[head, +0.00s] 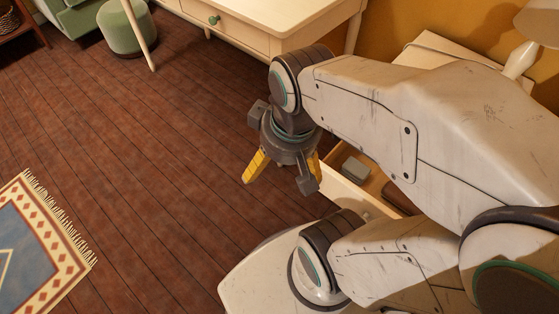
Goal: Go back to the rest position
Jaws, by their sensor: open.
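My gripper (282,174) hangs at the end of my bent arm, near the middle of the head view. Its yellow-tipped fingers point down and are spread apart. Nothing is between them. It is above the wood floor and just left of an open drawer (345,194). My arm covers much of the right side of the view and hides part of the drawer.
The drawer holds a small grey box (355,168) and a brown item (399,194). A cream desk (262,22) with a green knob stands behind. A green stool (127,28), a lamp (538,30) and a fringed rug (35,245) also show.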

